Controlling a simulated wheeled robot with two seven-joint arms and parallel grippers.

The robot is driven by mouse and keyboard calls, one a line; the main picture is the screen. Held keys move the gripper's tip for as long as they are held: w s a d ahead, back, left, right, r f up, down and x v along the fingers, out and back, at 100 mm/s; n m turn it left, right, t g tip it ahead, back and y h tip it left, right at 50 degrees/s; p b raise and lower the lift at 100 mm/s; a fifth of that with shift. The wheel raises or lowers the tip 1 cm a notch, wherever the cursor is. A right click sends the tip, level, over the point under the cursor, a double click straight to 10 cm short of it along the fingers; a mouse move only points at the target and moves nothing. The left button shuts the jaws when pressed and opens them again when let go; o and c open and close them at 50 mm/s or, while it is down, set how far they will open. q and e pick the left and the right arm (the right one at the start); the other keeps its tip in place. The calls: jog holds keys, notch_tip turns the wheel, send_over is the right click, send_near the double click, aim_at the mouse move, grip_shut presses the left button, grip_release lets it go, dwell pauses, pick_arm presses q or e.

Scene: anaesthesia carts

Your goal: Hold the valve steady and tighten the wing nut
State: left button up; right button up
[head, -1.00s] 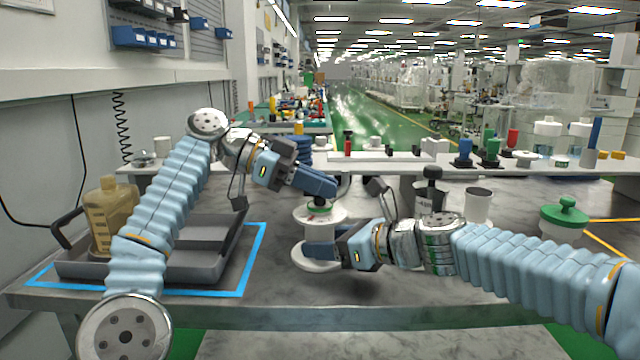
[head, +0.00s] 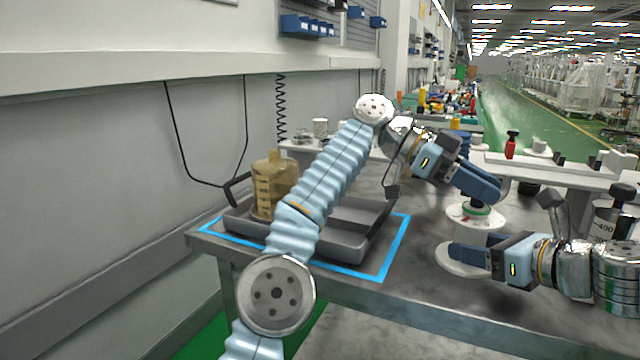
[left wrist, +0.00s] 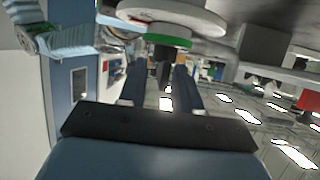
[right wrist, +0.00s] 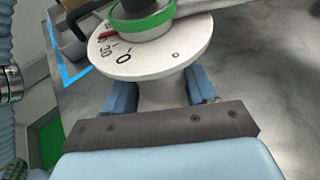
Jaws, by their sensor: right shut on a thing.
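The valve (head: 474,218) is a white spool-shaped body with a round top plate, a green ring and a wider base, upright on the grey table. The right wrist view shows its number-marked dial plate (right wrist: 178,50) and a red pointer mark. My right gripper (head: 462,252) comes in low from the right and is shut on the valve's white neck below the plate. My left gripper (head: 490,193) points down at the valve's top. In the left wrist view, its fingers stand on either side of the dark wing nut (left wrist: 164,72), seemingly with gaps. The nut is mostly hidden in the head view.
A grey tray (head: 345,246) with a tan jug (head: 270,186) stands at the left inside a blue outline (head: 392,262). A white shelf (head: 560,172) with small parts is behind the valve. Bare table lies between tray and valve.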

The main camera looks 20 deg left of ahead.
pick_arm(q)
jog(key=shift+a+r+n+t, duration=0.1)
jog(key=shift+n+t, duration=0.2)
jog(key=shift+t, duration=0.1)
